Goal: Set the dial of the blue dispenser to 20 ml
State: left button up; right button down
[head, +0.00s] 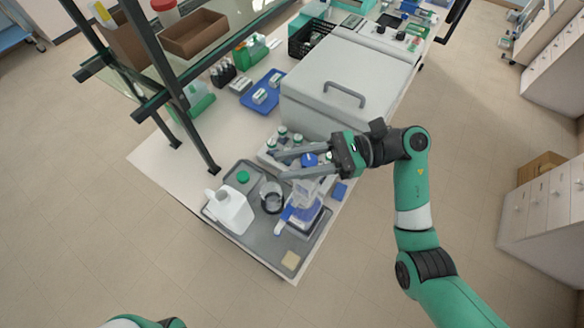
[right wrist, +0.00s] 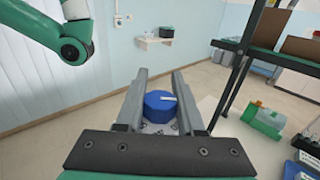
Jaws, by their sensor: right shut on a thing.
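The blue dispenser (head: 303,212) stands at the front right of the grey tray, with a pale clear body and a blue base. Its blue dial (head: 310,160) is on top. In the right wrist view the dial (right wrist: 160,107) is a blue round knob with a white pointer mark toward its right. My right gripper (head: 281,165) reaches in from the right and is shut on the dial, one finger on each side; both fingers (right wrist: 160,76) show in the right wrist view. The scale marks below the dial are too small to read. My left gripper is out of view.
The grey tray (head: 268,240) also holds a white jug (head: 230,211), a dark-rimmed round glass vessel (head: 271,197) and a beige square (head: 290,260). Small bottles with green caps (head: 282,131) stand behind the gripper. A large grey lidded machine (head: 340,85) is behind. A shelf frame rises at left.

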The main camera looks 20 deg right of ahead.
jog(key=c, duration=0.5)
grip_release()
jog(key=d, duration=0.3)
jog(key=s+d+b, duration=0.1)
jog(key=d, duration=0.3)
jog(key=s+d+b, duration=0.1)
jog(key=d, duration=0.3)
jog(key=shift+d, duration=0.25)
